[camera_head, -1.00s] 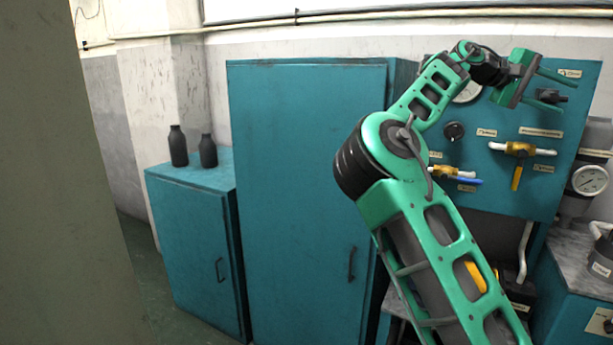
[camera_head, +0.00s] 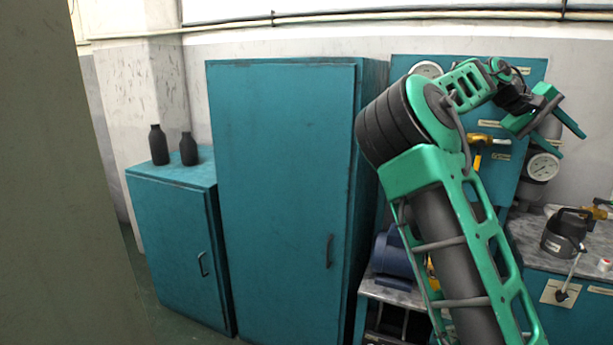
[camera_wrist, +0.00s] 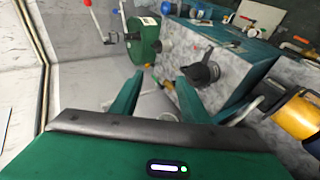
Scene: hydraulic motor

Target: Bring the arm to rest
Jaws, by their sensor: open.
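My green arm reaches up from the bottom right in the head view, bent at the elbow. My gripper (camera_head: 571,141) is at its end at the upper right, in front of the teal wall panel and near a pressure gauge. Its two green fingers are spread apart with nothing between them. In the wrist view my gripper (camera_wrist: 157,92) also shows open and empty, with pale floor beyond the fingertips. The gripper touches nothing that I can see.
A tall teal cabinet (camera_head: 282,190) stands left of my arm, beside a low cabinet (camera_head: 172,245) with two dark bottles. A teal panel (camera_head: 507,165) with valves is behind the arm. A grey-topped bench (camera_head: 530,240) holds a dark pot (camera_head: 562,240) at right.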

